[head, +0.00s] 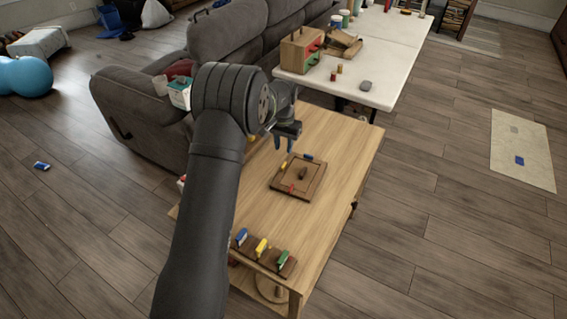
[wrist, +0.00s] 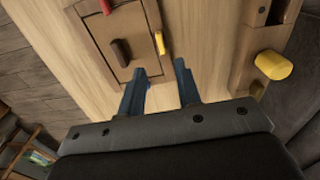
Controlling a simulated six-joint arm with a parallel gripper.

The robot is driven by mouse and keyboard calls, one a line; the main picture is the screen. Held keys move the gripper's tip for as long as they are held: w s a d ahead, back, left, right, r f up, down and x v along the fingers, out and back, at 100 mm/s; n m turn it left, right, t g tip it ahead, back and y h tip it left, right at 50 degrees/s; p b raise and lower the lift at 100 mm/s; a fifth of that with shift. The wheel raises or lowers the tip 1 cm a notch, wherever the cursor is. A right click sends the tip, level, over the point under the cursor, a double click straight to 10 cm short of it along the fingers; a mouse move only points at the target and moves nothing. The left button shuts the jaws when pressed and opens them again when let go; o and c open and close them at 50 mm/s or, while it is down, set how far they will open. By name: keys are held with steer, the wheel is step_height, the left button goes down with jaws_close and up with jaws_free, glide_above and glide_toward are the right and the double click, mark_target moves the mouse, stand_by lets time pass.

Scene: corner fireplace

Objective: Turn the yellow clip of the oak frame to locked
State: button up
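The oak frame (head: 281,187) lies flat on the wooden table, with a dark handle (head: 303,174) at its middle. Its small yellow clip (head: 284,166) is on the far-left side; in the wrist view the yellow clip (wrist: 159,43) lies roughly along the frame's right edge. A red clip (head: 291,189) and a blue clip (head: 308,157) sit on other sides. My gripper (head: 285,144) is above the table by the yellow clip's side. In the wrist view my gripper (wrist: 160,70) is open and empty, its blue fingers apart, with the clip just beyond their tips. No contact shows.
A wooden rack with blue (head: 240,236), yellow (head: 261,246) and green (head: 283,258) pieces stands at the table's near end. A yellow knob (wrist: 273,65) on a wooden piece is right of my fingers in the wrist view. Bare tabletop (head: 335,150) lies right of the frame.

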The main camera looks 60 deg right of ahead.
mark_target(284, 165)
step_height(284, 165, down, 9)
steer(key=shift+f, duration=0.1)
stand_by(0.3)
jaws_close()
